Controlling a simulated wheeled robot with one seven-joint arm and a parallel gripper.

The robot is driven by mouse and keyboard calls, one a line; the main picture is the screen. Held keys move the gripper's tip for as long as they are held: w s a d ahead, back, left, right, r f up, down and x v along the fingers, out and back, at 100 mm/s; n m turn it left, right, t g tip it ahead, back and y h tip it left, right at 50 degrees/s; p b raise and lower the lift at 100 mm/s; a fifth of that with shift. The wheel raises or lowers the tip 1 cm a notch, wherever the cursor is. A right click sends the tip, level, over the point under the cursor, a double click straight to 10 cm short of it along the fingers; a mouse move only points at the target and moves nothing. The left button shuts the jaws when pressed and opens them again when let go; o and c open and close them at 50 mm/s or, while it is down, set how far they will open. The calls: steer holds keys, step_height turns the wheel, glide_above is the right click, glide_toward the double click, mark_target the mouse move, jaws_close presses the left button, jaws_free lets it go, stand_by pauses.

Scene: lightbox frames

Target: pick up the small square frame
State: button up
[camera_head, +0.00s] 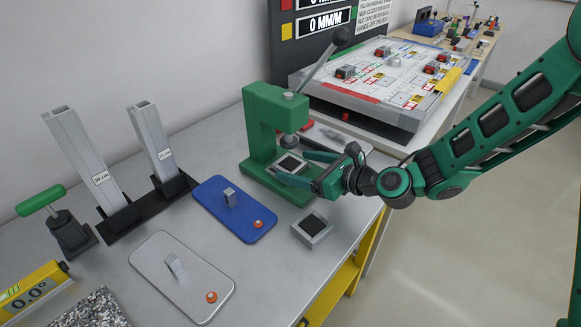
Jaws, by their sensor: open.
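A small square frame (288,164), light grey with a dark middle, sits on the base of the green press (262,130). My gripper (293,167) is open at the press, with one finger on the far side of this frame and one on the near side. I cannot tell whether the fingers touch it. A second square frame (312,229), also grey with a dark middle, lies on the grey table near its right edge, below my gripper and apart from it. The press ram hangs above the first frame and partly crowds it.
A blue plate (212,198) and a grey plate (190,290) lie left of the loose frame. Two upright metal channels (85,160) and a green-handled clamp (58,220) stand at the left. A tilted board (385,80) stands behind. The table edge is close on the right.

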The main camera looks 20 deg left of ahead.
steer(key=shift+w+a+f, duration=0.15)
steer(key=shift+a, duration=0.3)
steer(key=c, duration=1.4)
steer(key=shift+o, duration=0.3)
steer(key=shift+w, duration=0.1)
